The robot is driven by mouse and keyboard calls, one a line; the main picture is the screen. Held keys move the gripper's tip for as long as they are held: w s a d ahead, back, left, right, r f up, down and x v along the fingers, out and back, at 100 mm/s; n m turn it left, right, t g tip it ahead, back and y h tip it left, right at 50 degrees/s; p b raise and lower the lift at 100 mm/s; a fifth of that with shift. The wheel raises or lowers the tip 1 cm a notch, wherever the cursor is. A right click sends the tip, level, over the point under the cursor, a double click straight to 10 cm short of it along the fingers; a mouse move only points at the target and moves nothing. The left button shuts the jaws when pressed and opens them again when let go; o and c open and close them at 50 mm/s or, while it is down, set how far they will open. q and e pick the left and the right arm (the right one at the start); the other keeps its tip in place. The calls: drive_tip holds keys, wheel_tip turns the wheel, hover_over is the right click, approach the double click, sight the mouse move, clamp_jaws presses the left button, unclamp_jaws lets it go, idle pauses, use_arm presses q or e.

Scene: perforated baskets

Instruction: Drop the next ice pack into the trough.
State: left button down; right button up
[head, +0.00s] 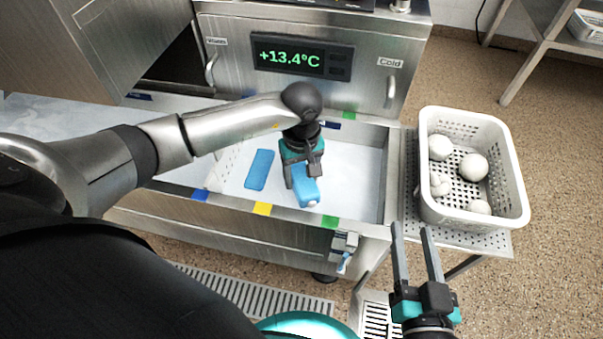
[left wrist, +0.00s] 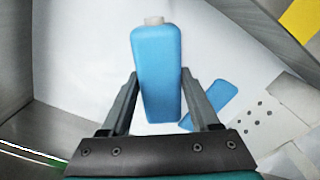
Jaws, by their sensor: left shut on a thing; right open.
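A blue ice pack with a white cap (head: 307,188) is held in my left gripper (head: 300,172), over the open trough (head: 360,168). In the left wrist view the same held ice pack (left wrist: 158,70) stands between the two fingers, cap end away from me. A second blue ice pack (head: 259,170) lies in the trough to the left of my gripper; it also shows in the left wrist view (left wrist: 210,104), partly behind a finger. My right gripper (head: 412,232) is open and empty at the lower right, in front of the basket stand.
A white perforated basket (head: 474,118) with several round white items stands on a perforated shelf right of the trough. The front rim carries blue, yellow and green marks. A steel unit with a +13.4°C display (head: 289,56) stands behind. A tap (head: 345,245) sticks out in front.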

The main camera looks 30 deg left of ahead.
use_arm(q)
drive_tip(key=shift+c, duration=0.2)
unclamp_jaws()
drive_tip(key=shift+r, duration=0.1)
